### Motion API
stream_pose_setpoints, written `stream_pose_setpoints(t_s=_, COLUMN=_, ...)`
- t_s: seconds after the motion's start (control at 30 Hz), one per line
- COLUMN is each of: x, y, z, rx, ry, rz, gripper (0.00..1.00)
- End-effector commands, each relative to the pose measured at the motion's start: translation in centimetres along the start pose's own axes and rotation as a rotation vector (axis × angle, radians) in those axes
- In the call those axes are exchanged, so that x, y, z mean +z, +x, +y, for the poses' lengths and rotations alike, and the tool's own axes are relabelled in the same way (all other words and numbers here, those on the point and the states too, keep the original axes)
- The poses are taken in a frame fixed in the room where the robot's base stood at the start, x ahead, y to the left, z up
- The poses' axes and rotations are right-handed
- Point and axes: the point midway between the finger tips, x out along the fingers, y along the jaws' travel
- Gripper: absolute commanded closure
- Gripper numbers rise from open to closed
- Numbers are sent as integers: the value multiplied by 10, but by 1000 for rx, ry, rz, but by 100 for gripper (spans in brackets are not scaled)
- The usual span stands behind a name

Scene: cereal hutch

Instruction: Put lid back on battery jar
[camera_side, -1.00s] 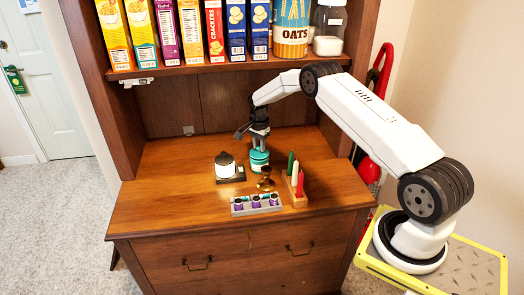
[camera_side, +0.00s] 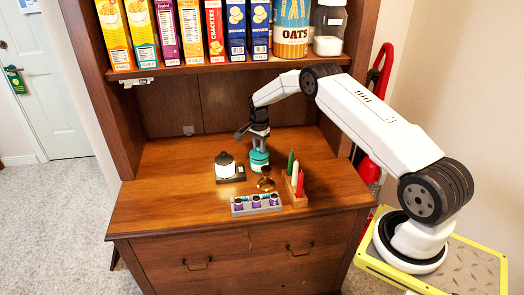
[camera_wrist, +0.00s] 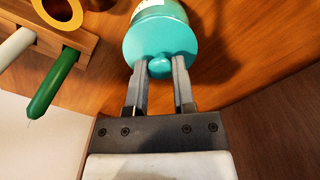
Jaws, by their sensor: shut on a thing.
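The teal battery jar (camera_side: 258,164) stands on the hutch counter, right of the small lantern. In the wrist view the jar body (camera_wrist: 155,10) shows past the teal lid (camera_wrist: 160,47), which has a round knob. My gripper (camera_wrist: 160,68) is shut on the lid's knob, one finger on each side. In the side view my gripper (camera_side: 259,142) is directly above the jar. The lid appears to lie over the jar's top; whether it is fully seated I cannot tell.
A lantern on a dark base (camera_side: 227,166) stands left of the jar. A brass candlestick (camera_side: 265,183), a wooden rack of candles (camera_side: 294,184) and a grey tray of purple-banded items (camera_side: 256,205) are in front. The shelf (camera_side: 225,66) with cereal boxes overhangs behind. The counter's left is clear.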

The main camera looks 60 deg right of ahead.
Motion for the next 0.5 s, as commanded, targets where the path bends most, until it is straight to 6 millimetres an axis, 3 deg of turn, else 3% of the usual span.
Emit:
stream_pose_setpoints(t_s=0.47, x=0, y=0, z=0, rx=0, ry=0, rz=0, gripper=100)
stream_pose_setpoints(t_s=0.5, x=0, y=0, z=0, rx=0, ry=0, rz=0, gripper=62)
